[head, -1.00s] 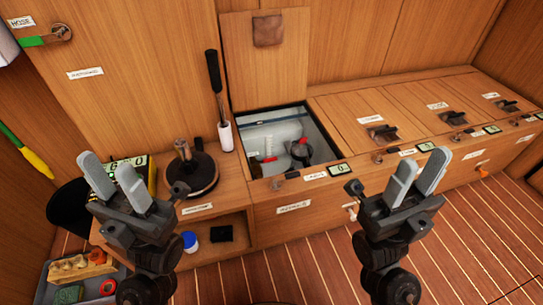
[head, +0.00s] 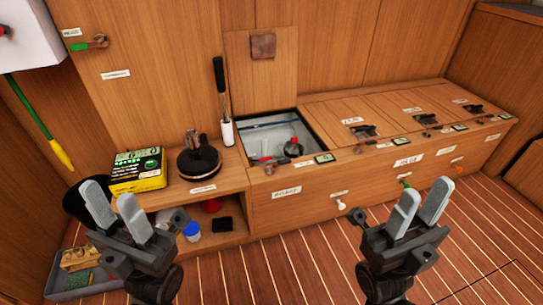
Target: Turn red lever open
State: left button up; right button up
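An open locker compartment (head: 241,118) in the bench holds a pale tank (head: 262,138) and a dark round fitting (head: 292,150) with a small red part (head: 294,140) on top. Another small red part (head: 264,159) shows near the compartment's front edge. Which of these is the red lever is too small to tell. My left gripper (head: 115,207) is open and empty, in front of the low shelf at the left. My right gripper (head: 420,207) is open and empty, in front of the bench at the right. Both are apart from the compartment.
A yellow box (head: 138,181), a black winch (head: 199,160) and a white-handled black tool (head: 227,132) stand left of the compartment. A grey tray (head: 88,292) lies on the floor at left. Closed hatches (head: 400,98) continue right. The striped floor (head: 300,260) between my grippers is clear.

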aim_at(270, 158)
jog(key=z, duration=0.6)
jog(key=i, duration=0.6)
jog(key=z, duration=0.45)
jog(key=i, duration=0.8)
jog(key=u, duration=0.35)
